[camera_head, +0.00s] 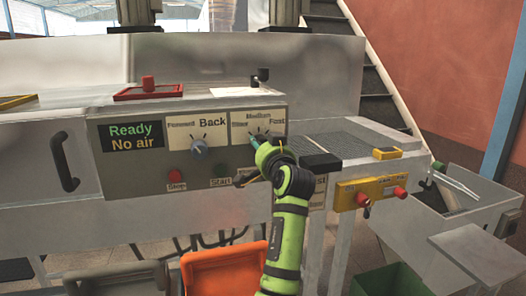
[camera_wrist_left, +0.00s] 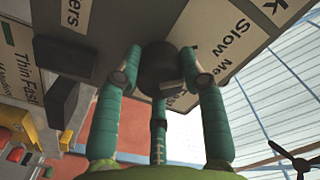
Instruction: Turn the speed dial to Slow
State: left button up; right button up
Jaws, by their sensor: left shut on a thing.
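The speed dial (camera_wrist_left: 160,68) is a dark round knob on the grey control panel, seen in the left wrist view. Its label plate (camera_head: 265,119) shows Medium at the top and Fast at the right, and the word Slow reads in the left wrist view. My left gripper (camera_head: 260,146) has green fingers and is at the front of the panel, over the dial. In the left wrist view its fingers (camera_wrist_left: 160,85) are shut around the knob. They hide much of the dial in the head view, and I cannot tell where it points.
A Forward/Back dial (camera_head: 199,148) sits to the left, above the red Stop button (camera_head: 176,173) and the green Start button (camera_head: 221,170). A display (camera_head: 131,136) reads Ready, No air. A yellow box with red knobs (camera_head: 370,192) is at the right. An orange chair (camera_head: 225,270) stands below.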

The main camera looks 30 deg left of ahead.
dwell(0.5)
pick_arm(q)
jog(key=o, duration=1.1)
jog(key=shift+a, duration=0.1)
jog(key=shift+o, duration=0.2)
jog(key=v, duration=0.7)
jog(key=shift+s+d, duration=0.2)
